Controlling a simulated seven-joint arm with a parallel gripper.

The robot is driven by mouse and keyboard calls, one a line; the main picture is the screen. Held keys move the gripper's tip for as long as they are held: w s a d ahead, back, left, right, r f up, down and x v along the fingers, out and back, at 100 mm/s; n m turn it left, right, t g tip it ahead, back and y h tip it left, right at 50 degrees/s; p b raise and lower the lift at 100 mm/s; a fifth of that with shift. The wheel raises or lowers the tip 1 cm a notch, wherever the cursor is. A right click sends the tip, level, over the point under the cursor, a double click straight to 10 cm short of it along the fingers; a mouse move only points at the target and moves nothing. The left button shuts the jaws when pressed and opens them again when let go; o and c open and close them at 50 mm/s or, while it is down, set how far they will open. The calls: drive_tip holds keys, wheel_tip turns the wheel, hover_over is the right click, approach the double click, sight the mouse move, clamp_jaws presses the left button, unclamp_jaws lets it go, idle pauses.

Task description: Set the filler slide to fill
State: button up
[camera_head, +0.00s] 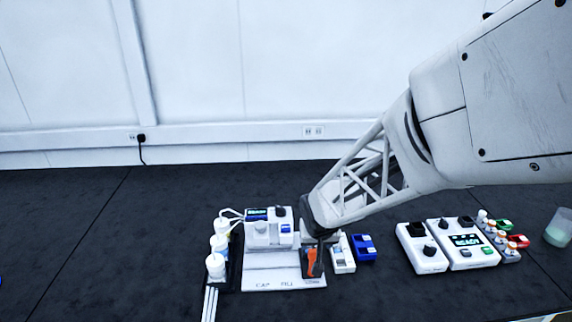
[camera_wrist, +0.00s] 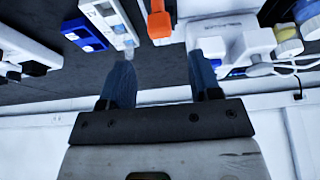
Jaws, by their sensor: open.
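The filler (camera_head: 262,234) is a white unit with a lit READY display, standing on a white base plate (camera_head: 262,275). The plate's front edge reads CAP at left and FILL near the middle; a third label at right is too small to read. An orange handle (camera_head: 312,262), which looks like the slide's, stands on a dark block at the plate's right end, above that third label. It also shows in the wrist view (camera_wrist: 159,22), beyond my fingertips and between their lines. My gripper (camera_wrist: 160,72) is open and empty. In the head view its fingers are mostly hidden behind the handle.
White-capped bottles (camera_head: 216,264) stand in a dark rack left of the filler. A white module (camera_head: 342,254) and a blue rack (camera_head: 364,247) sit close at right. Farther right are white control boxes (camera_head: 464,245), several small vials and a clear cup (camera_head: 559,228). The left table is mostly clear.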

sight(313, 250)
drive_tip(key=shift+f, duration=0.1)
idle(0.3)
drive_tip(key=shift+x, duration=3.8)
drive_tip(key=shift+w, duration=0.1)
clamp_jaws()
